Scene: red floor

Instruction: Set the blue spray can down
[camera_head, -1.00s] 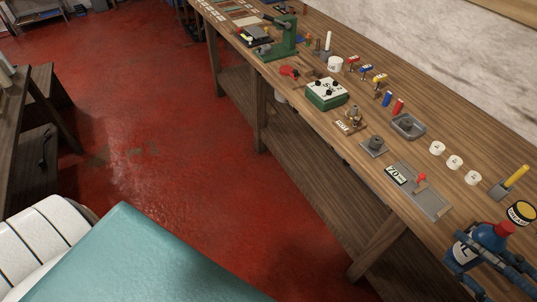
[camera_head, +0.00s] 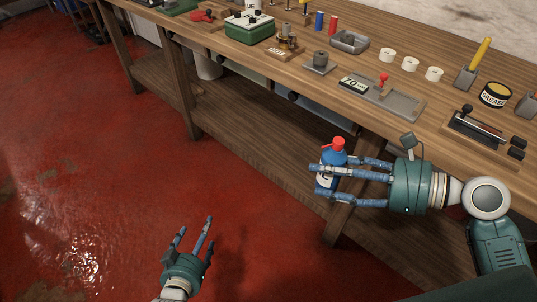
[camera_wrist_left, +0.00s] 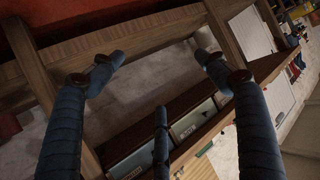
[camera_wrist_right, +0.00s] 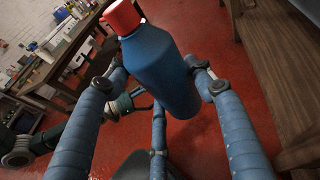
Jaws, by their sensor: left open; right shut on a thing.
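The blue spray can (camera_head: 334,157) with a red cap is upright between the fingers of my right gripper (camera_head: 345,176), which is shut on it. It is held off the bench's front edge, over the floor side. In the right wrist view the can (camera_wrist_right: 160,70) stands between the blue fingers, its red cap at the top. My left gripper (camera_head: 195,238) is open and empty, low over the red floor at the bottom of the head view. The left wrist view shows its fingers spread with nothing between them.
The wooden workbench (camera_head: 300,95) runs diagonally behind the can. On it are a grey tray (camera_head: 395,99) with a red-knobbed stamp, white rolls (camera_head: 410,64), a grease tin (camera_head: 495,94) and a yellow-handled tool (camera_head: 477,58). A lower shelf (camera_head: 240,135) runs beneath; the red floor is open at left.

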